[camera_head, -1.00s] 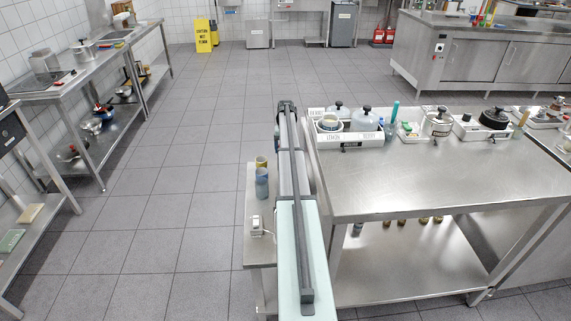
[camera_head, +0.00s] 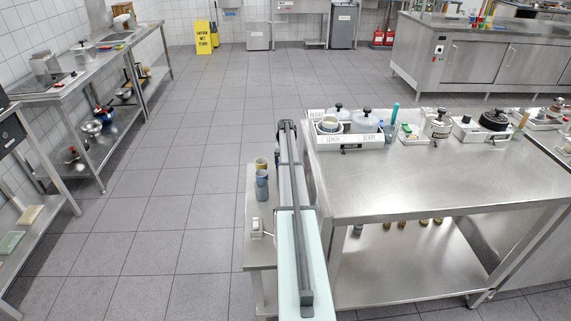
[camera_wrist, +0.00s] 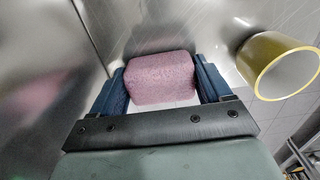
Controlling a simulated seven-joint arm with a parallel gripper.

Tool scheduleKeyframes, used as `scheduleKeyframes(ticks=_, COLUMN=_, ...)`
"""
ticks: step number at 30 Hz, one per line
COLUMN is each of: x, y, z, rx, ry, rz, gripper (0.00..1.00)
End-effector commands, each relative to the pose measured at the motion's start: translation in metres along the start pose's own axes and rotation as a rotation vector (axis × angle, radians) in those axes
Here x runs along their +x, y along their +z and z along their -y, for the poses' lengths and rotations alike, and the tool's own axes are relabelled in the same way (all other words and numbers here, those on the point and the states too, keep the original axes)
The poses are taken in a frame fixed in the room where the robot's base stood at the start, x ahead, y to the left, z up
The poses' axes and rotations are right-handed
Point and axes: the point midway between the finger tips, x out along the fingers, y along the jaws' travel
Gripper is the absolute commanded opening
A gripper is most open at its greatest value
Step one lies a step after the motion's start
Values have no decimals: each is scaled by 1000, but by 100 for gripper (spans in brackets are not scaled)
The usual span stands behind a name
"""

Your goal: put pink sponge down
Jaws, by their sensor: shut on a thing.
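The pink sponge (camera_wrist: 161,77) shows in the wrist view, between the two dark blue fingers of my gripper (camera_wrist: 163,85). The fingers press on its left and right sides, so my gripper is shut on it. A metal surface lies around and beyond the sponge; I cannot tell whether the sponge touches it. In the head view my own arm hides the gripper and the sponge.
A yellow-rimmed cup (camera_wrist: 278,66) is close to the right of my gripper. The head view shows a yellow cup (camera_head: 261,163), a blue cup (camera_head: 262,184) and a small white device (camera_head: 257,228) on a narrow side table (camera_head: 262,253). A steel table (camera_head: 430,185) stands to the right.

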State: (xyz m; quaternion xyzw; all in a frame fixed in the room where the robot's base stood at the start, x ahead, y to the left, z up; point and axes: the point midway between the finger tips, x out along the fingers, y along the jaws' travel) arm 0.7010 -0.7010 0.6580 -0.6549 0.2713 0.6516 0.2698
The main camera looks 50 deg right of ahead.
Motion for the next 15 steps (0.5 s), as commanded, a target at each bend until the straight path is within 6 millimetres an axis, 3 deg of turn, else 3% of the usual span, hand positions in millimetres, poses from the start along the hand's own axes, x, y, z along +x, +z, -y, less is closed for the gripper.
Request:
scheduleKeyframes(ticks=2, x=2, y=0, z=0, rx=0, ry=0, rz=0, gripper=53)
scheduleKeyframes(ticks=3, x=3, y=0, z=0, rx=0, ry=0, rz=0, gripper=79)
scheduleKeyframes(ticks=9, x=2, y=0, z=0, rx=0, ry=0, rz=0, gripper=98)
scheduleKeyframes(ticks=15, x=2, y=0, z=0, rx=0, ry=0, rz=0, gripper=100)
